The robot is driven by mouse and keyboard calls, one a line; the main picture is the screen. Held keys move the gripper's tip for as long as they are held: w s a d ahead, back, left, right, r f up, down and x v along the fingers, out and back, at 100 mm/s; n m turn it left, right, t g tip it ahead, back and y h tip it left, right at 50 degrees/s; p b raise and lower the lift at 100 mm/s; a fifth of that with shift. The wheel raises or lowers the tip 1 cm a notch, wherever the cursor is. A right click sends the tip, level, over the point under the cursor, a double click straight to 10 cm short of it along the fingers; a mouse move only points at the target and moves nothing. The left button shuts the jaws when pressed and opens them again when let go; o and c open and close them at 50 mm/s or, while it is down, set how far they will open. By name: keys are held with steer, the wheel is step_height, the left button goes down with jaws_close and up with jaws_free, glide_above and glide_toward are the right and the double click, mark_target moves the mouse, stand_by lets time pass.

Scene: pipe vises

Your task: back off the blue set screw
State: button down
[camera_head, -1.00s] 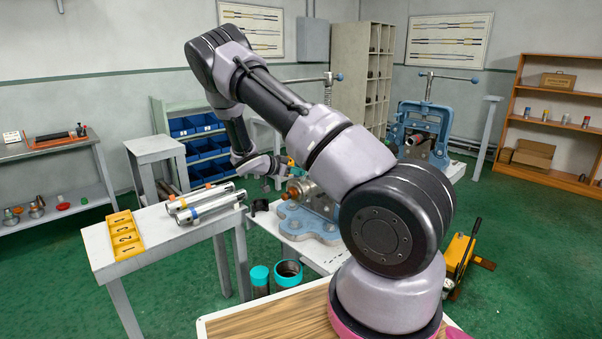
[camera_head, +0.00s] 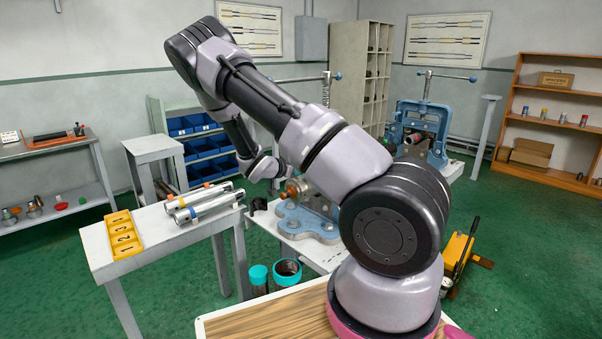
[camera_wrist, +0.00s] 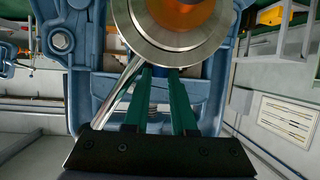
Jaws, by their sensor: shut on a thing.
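In the wrist view, my gripper (camera_wrist: 160,74) has two green fingers closed on the blue set screw (camera_wrist: 159,72). Only a small blue part of the screw shows between the fingertips. It sits right below a round steel collar (camera_wrist: 205,45) with an orange centre. The blue vise (camera_wrist: 82,90) lies behind and around them. In the head view, the near vise (camera_head: 308,222) stands on a white bench with a copper-orange round end (camera_head: 294,188) facing left. My forearm hides the fingers and the screw there.
A bright steel bar (camera_wrist: 118,90) slants close to the left finger. A white table (camera_head: 160,235) at the left holds pipes (camera_head: 205,205) and a yellow tray (camera_head: 122,236). A second blue vise (camera_head: 420,130) stands behind. Teal-rimmed containers (camera_head: 287,272) stand below the bench.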

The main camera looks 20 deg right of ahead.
steer(key=c, duration=0.7)
jaws_free()
steer(key=shift+f, duration=0.1)
steer(key=shift+c, duration=0.2)
